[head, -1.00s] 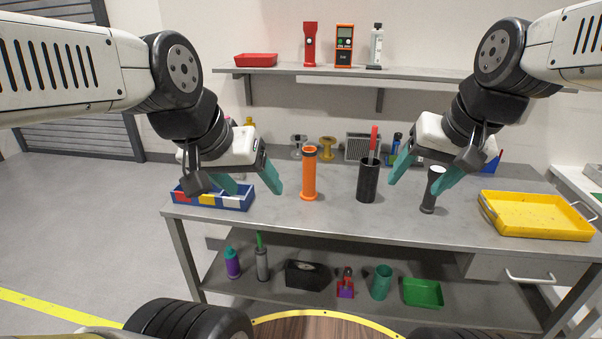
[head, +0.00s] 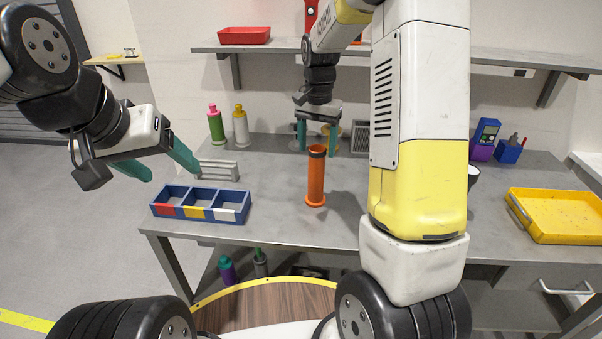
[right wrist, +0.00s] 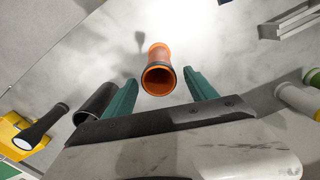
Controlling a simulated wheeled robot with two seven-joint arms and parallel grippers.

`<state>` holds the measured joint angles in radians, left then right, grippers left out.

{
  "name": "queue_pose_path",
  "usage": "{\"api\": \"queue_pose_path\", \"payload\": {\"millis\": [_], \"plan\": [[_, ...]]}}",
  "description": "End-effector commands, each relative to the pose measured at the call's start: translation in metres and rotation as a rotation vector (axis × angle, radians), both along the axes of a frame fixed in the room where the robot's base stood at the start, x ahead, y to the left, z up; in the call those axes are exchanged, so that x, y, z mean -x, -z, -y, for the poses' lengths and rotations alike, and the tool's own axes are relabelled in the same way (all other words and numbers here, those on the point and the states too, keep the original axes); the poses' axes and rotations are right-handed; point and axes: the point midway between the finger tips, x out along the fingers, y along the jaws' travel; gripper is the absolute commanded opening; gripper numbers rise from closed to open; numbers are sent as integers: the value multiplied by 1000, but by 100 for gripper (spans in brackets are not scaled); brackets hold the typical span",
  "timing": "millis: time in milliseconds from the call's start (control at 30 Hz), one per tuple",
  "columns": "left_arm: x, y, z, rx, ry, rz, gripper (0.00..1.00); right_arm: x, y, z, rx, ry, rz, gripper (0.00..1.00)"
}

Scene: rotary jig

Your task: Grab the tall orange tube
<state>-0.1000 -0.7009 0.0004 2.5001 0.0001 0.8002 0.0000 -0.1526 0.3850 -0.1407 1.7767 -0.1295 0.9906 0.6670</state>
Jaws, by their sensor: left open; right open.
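The tall orange tube (head: 316,176) stands upright on the grey workbench, with a dark band near its top. My right gripper (head: 318,150) is open above and around the tube's top in the head view; whether it touches the tube I cannot tell. In the right wrist view the tube (right wrist: 159,72) shows its open end between the two green fingers of the right gripper (right wrist: 161,92), with gaps on both sides. My left gripper (head: 168,170) is open and empty above the left end of the bench, near the blue divided tray (head: 200,190).
A black tube (right wrist: 95,103) and a dark flashlight (right wrist: 38,128) stand to the left in the right wrist view. A yellow tray (head: 560,215) lies at the bench's right. Two bottles (head: 228,127) stand behind. My right arm hides the bench's middle right.

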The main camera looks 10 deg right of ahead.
Motion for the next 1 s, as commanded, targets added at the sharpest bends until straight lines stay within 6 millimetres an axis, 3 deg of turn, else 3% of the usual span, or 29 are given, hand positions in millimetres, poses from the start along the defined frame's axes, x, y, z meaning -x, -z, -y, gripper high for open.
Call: {"api": "queue_pose_path", "payload": {"millis": [400,733,1000], "plan": [[0,0,0,0,0,-1,68,2,57,0,-1,-2,-3,66],[0,0,0,0,0,-1,68,2,64,0,-1,-3,0,66],[0,0,0,0,0,-1,68,2,64,0,-1,-3,0,13]]}}
